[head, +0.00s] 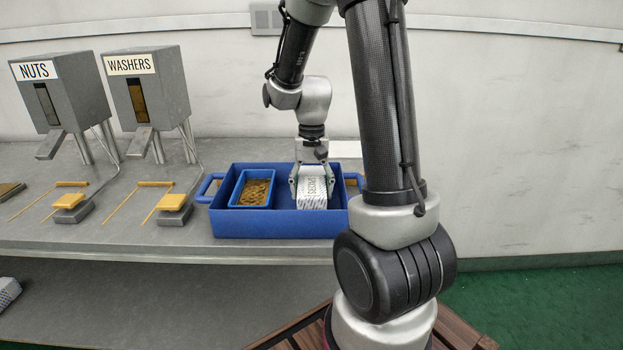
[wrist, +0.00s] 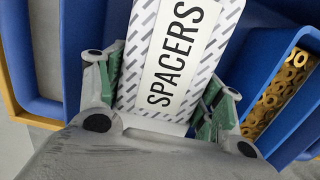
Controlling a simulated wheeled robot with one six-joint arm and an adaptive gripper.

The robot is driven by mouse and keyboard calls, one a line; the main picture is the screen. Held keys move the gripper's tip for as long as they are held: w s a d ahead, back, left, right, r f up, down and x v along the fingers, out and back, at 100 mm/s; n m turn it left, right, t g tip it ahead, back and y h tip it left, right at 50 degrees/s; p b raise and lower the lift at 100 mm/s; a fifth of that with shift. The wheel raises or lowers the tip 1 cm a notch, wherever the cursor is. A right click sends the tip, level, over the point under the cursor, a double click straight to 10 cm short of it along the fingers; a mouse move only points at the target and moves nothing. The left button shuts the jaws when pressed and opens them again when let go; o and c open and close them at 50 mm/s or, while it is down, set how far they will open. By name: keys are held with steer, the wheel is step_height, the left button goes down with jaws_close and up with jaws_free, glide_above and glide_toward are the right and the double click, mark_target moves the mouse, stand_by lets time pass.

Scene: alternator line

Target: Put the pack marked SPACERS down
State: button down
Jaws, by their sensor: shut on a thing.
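The white pack marked SPACERS (head: 312,188) is between the fingers of my gripper (head: 309,182), inside the right part of a blue tray (head: 280,224). In the wrist view the pack (wrist: 172,60) shows its label, and the green-padded fingers of my gripper (wrist: 165,100) are shut on its two sides. The pack's underside is hidden, so I cannot tell whether it touches the tray floor.
A smaller blue bin (head: 238,190) with brass-coloured rings sits in the tray's left part. The NUTS dispenser (head: 65,95) and WASHERS dispenser (head: 150,90) stand to the left on the grey bench (head: 130,235). Yellow levers lie before them.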

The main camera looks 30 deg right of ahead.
steer(key=shift+f, duration=0.1)
steer(key=shift+c, duration=1.3)
jaws_free()
steer(key=r, duration=0.8)
steer(key=w+r, duration=0.1)
steer(key=r, duration=0.3)
steer(key=shift+w+d, duration=0.1)
steer(key=shift+d, duration=0.3)
steer(key=s+a+r+n+t, duration=0.2)
steer(key=s+n, duration=0.1)
steer(key=s, duration=0.5)
steer(key=s+a+r+n+t, duration=0.3)
steer(key=s, duration=0.5)
steer(key=shift+s+n+t+h, duration=0.3)
steer(key=shift+s+n+h, duration=0.1)
steer(key=shift+r, duration=0.1)
